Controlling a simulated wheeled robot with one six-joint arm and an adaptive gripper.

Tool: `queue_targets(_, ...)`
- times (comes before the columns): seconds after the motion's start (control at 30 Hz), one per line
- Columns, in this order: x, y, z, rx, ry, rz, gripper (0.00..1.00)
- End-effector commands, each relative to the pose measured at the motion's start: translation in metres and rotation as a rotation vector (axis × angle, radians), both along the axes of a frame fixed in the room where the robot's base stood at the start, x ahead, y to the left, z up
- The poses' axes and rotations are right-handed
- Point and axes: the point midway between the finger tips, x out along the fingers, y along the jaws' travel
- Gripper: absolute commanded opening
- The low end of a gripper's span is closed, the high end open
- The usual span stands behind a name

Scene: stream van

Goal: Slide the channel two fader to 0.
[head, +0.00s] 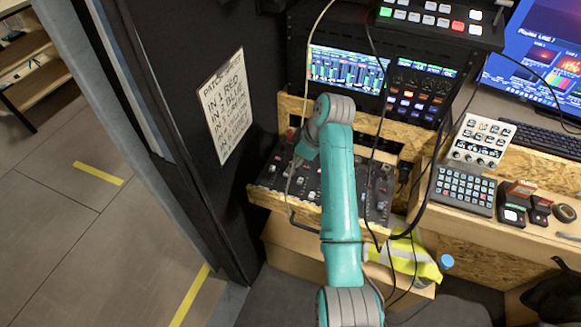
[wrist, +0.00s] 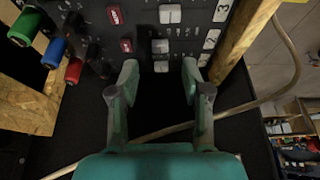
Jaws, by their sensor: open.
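The black mixer panel (head: 272,178) sits in a wooden frame in the head view, with several small fader caps and knobs, partly hidden by my arm. In the wrist view a large grey-white cap (wrist: 170,13) and two smaller ones, a grey cap (wrist: 160,46) and a light cap (wrist: 161,66), show on the panel. I cannot tell which is the channel two fader. My gripper (wrist: 158,80) is open and empty, its fingertips either side of and just short of the lowest cap. In the head view my fingertips are hard to make out.
Red, blue and green plugs (wrist: 50,53) stand at the panel's left in the wrist view, and a wooden rail (wrist: 240,40) runs along its right. In the head view, cables (head: 373,120) hang over the panel, and a black wall with a sign (head: 224,105) stands left.

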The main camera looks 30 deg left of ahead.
Motion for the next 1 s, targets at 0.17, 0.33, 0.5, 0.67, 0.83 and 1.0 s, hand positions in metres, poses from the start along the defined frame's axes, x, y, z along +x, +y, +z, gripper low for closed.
queue_targets(0.17,0.004,-0.013,0.034,0.003,-0.004,-0.001,0.48)
queue_targets(0.33,0.005,-0.021,0.054,0.001,-0.001,0.001,0.48)
queue_targets(0.5,0.006,-0.025,0.063,0.001,-0.001,0.001,0.48)
queue_targets(0.67,0.006,-0.026,0.064,0.0,0.0,0.001,0.48)
queue_targets(0.83,0.006,-0.025,0.064,0.0,0.0,0.001,0.48)
queue_targets(1.0,0.006,-0.025,0.064,0.0,0.0,0.001,0.48)
